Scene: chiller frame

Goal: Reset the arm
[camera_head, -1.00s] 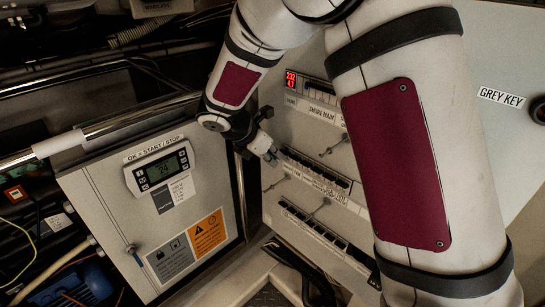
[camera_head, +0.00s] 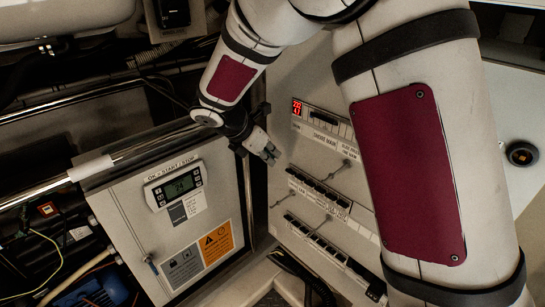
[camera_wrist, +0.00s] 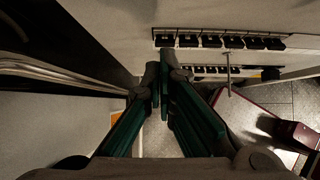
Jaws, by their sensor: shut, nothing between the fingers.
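My gripper (camera_head: 268,151) is in front of the breaker panel (camera_head: 275,100), between it and the control box. In the wrist view my gripper (camera_wrist: 163,85) points ahead with its green-sided fingers together and nothing between them. My arm comes down from the top of the head view, with a large dark-red-plated link filling the right side. A row of breakers (camera_head: 318,188) is below and to the right of the fingertips. It also shows in the wrist view (camera_wrist: 220,41), ahead of the fingers.
The control box (camera_head: 190,225) with a lit display (camera_head: 174,187) stands left of my gripper. A silver pipe (camera_head: 140,152) runs above it. A red digital readout (camera_head: 297,107) is on the panel. Cables (camera_head: 45,250) hang at the far left. A round dark socket (camera_head: 521,154) is at the right.

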